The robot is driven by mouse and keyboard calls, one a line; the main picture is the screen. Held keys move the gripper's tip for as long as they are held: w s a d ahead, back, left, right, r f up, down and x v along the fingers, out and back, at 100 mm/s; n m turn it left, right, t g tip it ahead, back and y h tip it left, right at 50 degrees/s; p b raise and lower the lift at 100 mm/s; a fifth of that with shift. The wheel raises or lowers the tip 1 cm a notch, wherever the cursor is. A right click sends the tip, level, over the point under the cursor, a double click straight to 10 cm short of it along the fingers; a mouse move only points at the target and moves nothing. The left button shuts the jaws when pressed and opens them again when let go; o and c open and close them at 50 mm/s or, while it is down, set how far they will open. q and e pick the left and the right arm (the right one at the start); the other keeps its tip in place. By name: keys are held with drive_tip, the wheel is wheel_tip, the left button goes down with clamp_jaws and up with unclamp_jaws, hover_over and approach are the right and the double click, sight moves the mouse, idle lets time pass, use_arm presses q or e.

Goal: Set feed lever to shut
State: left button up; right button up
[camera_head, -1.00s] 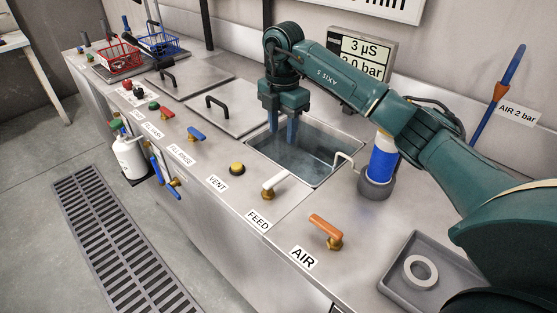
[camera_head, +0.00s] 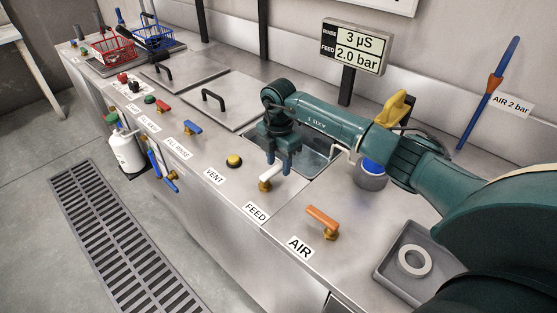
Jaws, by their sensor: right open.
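The feed lever (camera_head: 271,175) has a white handle on a brass valve body, behind the FEED label (camera_head: 256,212) on the bench's front strip. Its handle points up and to the right, toward the basin. My right gripper (camera_head: 278,170) hangs with its blue fingers pointing down, open, right at the white handle. One finger shows on each side in the picture; whether they touch the handle I cannot tell. My left gripper is not in view.
The orange air lever (camera_head: 322,218) stands to the right of the feed lever. Behind is an open basin (camera_head: 312,164). A blue-and-grey pot (camera_head: 369,177) and a grey tray (camera_head: 385,268) with a ring (camera_head: 414,261) are at right.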

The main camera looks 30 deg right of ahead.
clamp_jaws()
idle(0.4)
